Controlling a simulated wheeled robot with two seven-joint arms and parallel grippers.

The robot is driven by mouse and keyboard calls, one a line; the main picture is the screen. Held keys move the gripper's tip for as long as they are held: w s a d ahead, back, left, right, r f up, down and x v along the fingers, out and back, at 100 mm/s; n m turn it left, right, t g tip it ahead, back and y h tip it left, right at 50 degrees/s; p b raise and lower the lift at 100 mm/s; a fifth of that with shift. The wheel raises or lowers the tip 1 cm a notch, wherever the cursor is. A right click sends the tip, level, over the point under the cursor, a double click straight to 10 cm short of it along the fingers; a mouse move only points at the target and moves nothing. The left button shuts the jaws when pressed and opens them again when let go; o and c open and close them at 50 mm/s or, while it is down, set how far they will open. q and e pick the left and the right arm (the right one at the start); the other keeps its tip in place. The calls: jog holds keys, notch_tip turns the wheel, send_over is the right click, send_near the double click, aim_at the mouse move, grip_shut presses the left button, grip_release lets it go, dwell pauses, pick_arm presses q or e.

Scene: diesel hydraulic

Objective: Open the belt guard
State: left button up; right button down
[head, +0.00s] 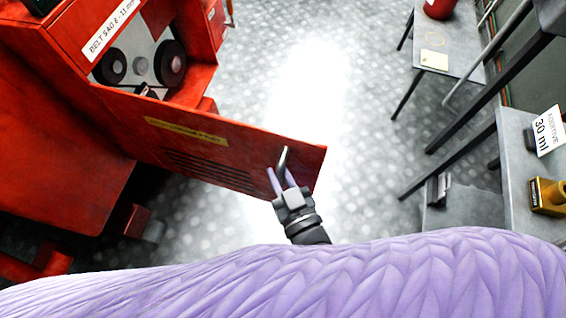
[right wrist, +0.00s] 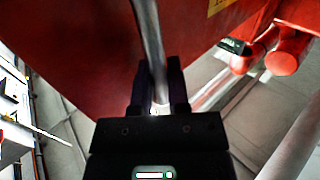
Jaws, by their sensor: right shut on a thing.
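The belt guard (head: 190,148) is a red panel with a yellow label and dark vent slots. It stands swung out from the red machine (head: 70,95), and pulleys (head: 140,65) show in the opening behind it. A metal bar handle (head: 283,158) sits near the guard's free end. My right gripper (head: 281,180) is shut on the handle. In the right wrist view the handle (right wrist: 150,45) runs down between the two dark fingers (right wrist: 160,95), with the red guard face behind. My left gripper is not in view.
A small table (head: 445,60) with a red object stands at the upper right. A grey bench (head: 535,165) at the right holds a yellow item (head: 549,196) and a "30 ml" card (head: 547,131). The speckled floor (head: 310,70) between machine and tables is clear.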

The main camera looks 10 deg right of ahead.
jog(key=shift+a, duration=0.1)
jog(key=c, duration=0.6)
grip_release()
jog(key=shift+s, duration=0.1)
jog(key=p+v, duration=0.1)
jog(key=v, duration=0.8)
jog(key=shift+s, duration=0.4)
